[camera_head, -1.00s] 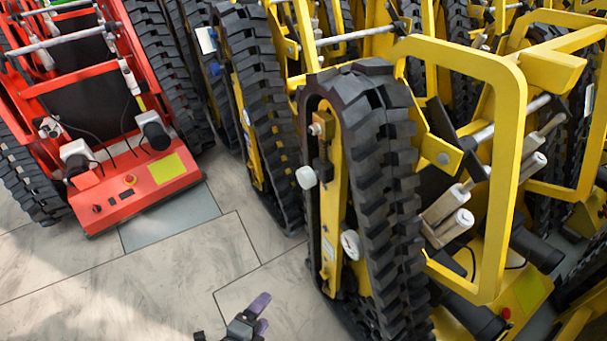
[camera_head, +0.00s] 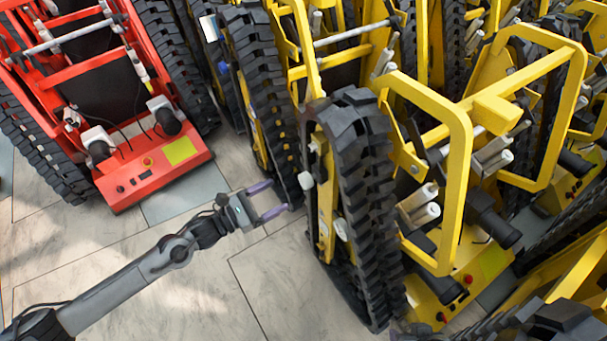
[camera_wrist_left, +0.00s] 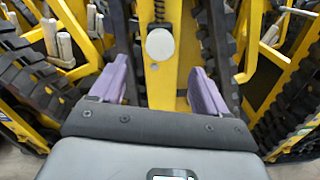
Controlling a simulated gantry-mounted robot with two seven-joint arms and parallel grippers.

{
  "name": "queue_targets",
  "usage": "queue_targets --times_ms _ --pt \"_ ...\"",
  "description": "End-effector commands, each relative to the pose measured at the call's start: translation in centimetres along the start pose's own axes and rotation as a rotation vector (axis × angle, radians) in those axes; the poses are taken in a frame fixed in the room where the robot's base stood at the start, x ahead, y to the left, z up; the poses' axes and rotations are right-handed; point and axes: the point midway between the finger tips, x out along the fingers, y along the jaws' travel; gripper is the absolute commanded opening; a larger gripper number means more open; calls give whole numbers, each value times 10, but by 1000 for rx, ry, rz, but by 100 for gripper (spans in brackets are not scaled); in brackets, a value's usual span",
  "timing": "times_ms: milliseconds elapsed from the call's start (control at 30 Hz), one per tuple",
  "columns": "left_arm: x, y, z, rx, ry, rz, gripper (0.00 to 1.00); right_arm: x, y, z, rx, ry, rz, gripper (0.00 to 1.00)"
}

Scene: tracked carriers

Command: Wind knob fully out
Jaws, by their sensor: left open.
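A white round knob (camera_head: 306,180) sticks out from the yellow side frame of the nearest yellow tracked carrier (camera_head: 455,170), beside its black track. A second white knob (camera_head: 341,229) sits lower on the same frame. My left gripper (camera_head: 279,196) is open and empty, just left of the upper knob, its purple fingers pointing at the carrier. In the left wrist view, a white knob (camera_wrist_left: 160,44) lies ahead, roughly between the open fingers (camera_wrist_left: 157,75) and apart from them. A coiled spring shows above it. My right gripper is not in view.
A red tracked carrier (camera_head: 150,175) stands at the upper left. More yellow carriers crowd the back and right, with tracks close beside the knob. The tiled floor (camera_head: 190,300) at the lower left is clear apart from my left arm.

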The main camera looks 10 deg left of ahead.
Motion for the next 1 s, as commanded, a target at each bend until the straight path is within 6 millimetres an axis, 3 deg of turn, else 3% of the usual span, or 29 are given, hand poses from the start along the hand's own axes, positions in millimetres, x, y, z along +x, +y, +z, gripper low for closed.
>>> queue_targets --times_ms 600,1000 --pt "88 0 -1 -1 -3 1 76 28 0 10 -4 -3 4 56" --pt "103 0 1 -1 -2 1 76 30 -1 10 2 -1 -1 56"
